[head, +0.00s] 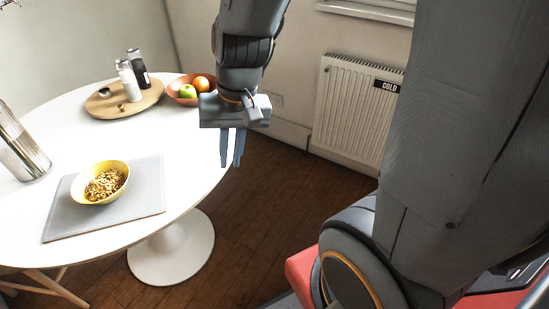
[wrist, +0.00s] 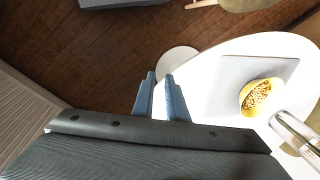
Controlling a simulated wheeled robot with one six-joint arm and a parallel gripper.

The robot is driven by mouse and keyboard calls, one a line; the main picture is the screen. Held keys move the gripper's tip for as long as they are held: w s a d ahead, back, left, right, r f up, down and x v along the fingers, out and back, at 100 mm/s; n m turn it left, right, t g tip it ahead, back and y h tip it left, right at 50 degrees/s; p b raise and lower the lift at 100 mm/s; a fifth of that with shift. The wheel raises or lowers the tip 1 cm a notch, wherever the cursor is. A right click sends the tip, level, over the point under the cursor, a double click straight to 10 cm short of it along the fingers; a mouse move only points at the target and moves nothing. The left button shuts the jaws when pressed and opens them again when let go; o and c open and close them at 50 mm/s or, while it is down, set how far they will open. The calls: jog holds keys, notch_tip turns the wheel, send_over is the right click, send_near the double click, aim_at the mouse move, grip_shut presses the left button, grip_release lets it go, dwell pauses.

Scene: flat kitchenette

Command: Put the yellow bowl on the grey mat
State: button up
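The yellow bowl (head: 122,172), filled with what looks like cereal, stands upright on the grey mat (head: 146,196) on the round white table. The wrist view also shows the yellow bowl (wrist: 246,98) resting on the grey mat (wrist: 224,72). My gripper (head: 231,148) is up over the table's right edge, pointing down, apart from the bowl and to its right. In the wrist view its two blue fingers (wrist: 159,100) show a small gap with nothing between them.
The white table (head: 190,150) also bears a steel cylinder (head: 18,148) at left, a wooden board (head: 137,101) with two bottles, and a fruit bowl (head: 180,98) behind my gripper. A radiator (head: 345,115) is on the wall. Bare floor lies right of the table.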

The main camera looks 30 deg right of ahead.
jog(key=s+d+n+g+h, duration=0.1)
jog(key=s+d, duration=0.4)
jog(key=d, duration=0.3)
jog(key=shift+s+d+f+n+h, duration=0.25)
jog(key=shift+d+f+n+h, duration=0.05)
jog(key=shift+d+h, duration=0.1)
jog(key=shift+a, duration=0.1)
jog(key=a+p, duration=0.1)
jog(key=a+r+n+p, duration=0.1)
jog(key=shift+s+a+r, duration=0.1)
jog(key=shift+a+r, duration=0.05)
jog(key=shift+a, duration=0.15)
